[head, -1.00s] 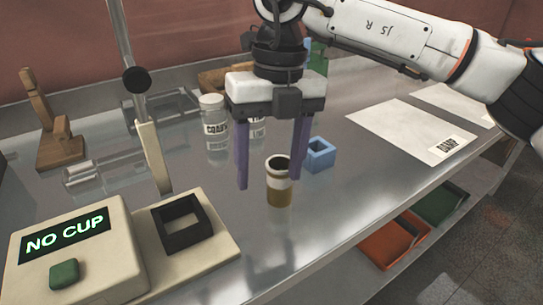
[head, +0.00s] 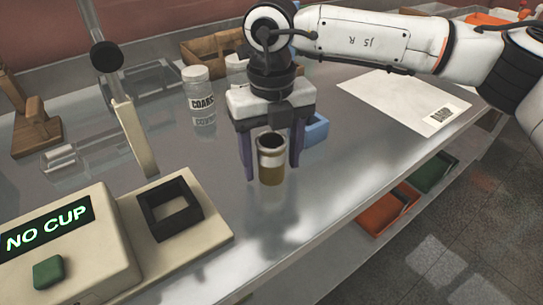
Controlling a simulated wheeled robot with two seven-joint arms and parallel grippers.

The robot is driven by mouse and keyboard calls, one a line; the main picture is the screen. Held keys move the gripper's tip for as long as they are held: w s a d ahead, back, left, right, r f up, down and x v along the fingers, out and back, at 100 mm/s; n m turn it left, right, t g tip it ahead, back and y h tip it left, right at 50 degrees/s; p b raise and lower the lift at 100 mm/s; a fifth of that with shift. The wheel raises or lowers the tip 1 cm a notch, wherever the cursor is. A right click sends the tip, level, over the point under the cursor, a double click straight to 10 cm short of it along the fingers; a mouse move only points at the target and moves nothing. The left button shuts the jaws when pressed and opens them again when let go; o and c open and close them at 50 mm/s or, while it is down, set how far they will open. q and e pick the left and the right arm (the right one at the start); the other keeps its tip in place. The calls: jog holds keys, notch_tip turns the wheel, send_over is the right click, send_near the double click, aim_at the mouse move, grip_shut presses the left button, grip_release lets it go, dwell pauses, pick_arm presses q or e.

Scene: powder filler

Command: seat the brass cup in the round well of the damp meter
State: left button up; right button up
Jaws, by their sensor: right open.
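The brass cup (head: 271,170) has a pale band and a dark open top. It stands upright on the metal bench. My right gripper (head: 271,172) is open and pointing down, with one purple finger on each side of the cup. The cup hides part of the gap, and I cannot tell whether the fingers touch it. The damp meter (head: 95,262) is a cream box at the left with a lit display reading NO CUP. A black, square-looking holder (head: 171,209) sits on its base plate, with an empty opening. My left gripper is out of view.
A slanted pale bar (head: 136,138) on a post stands behind the holder. A jar labelled COARS (head: 202,98) and a blue block (head: 315,130) are near the gripper. White paper (head: 395,98) lies at right. Bench is clear between holder and cup.

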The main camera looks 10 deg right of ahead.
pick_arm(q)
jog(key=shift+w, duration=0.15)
pick_arm(e)
jog(key=shift+f, duration=0.25)
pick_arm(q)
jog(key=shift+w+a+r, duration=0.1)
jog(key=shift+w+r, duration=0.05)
pick_arm(e)
jog(key=c, duration=1.2)
